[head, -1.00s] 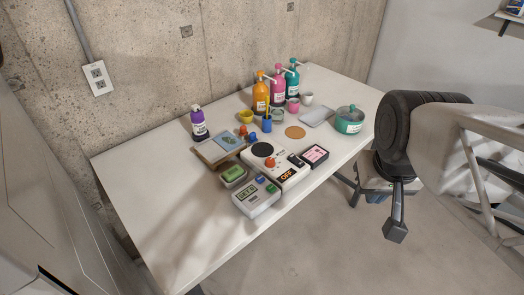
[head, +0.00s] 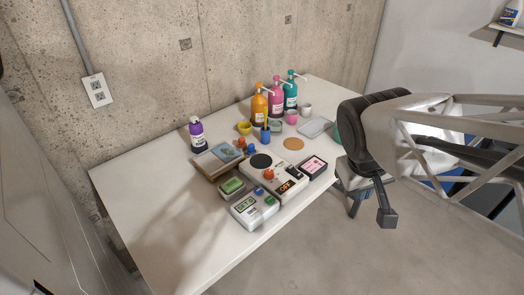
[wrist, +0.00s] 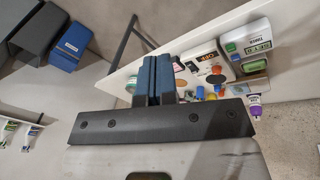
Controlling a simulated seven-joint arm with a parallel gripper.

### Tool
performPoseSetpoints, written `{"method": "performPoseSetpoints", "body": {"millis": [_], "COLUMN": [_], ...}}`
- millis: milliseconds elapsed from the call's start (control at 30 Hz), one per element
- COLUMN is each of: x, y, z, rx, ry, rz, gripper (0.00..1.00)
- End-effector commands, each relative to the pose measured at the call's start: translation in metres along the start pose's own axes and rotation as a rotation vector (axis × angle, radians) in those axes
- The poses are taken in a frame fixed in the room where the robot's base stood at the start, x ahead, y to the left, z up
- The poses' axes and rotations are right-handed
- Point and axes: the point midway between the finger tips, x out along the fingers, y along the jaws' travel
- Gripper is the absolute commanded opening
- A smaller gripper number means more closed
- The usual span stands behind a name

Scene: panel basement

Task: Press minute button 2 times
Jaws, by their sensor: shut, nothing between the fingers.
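The timer (head: 254,208) is a white box with a grey-green display at the front edge of the table. It has a blue button (head: 258,190) and a green button (head: 270,200); their labels are too small to read, so I cannot tell which is the minute button. In the wrist view the timer (wrist: 248,36) is at the upper right. My gripper (head: 387,218) is shut and empty, pointing down, right of the table and well apart from the timer. Its closed fingers also show in the wrist view (wrist: 158,68).
A white hot plate (head: 275,176) with a red knob stands beside the timer, with a green sponge (head: 232,186) to the left. Pump bottles (head: 259,103) stand at the back. The left part of the white table (head: 160,215) is clear.

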Motion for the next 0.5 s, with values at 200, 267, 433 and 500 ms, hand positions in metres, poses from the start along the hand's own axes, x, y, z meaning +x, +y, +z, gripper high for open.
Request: {"method": "performPoseSetpoints", "body": {"millis": [200, 267, 433, 500], "x": [0.014, 0.018, 0.030, 0.034], "y": [-0.008, -0.011, -0.021, -0.027], "z": [-0.034, -0.043, -0.070, -0.082], "rx": [-0.202, -0.258, -0.415, -0.481], "ry": [-0.028, -0.034, -0.047, -0.051], "rz": [0.090, 0.114, 0.183, 0.212], "gripper": [0.00, 0.00, 0.00, 0.00]}}
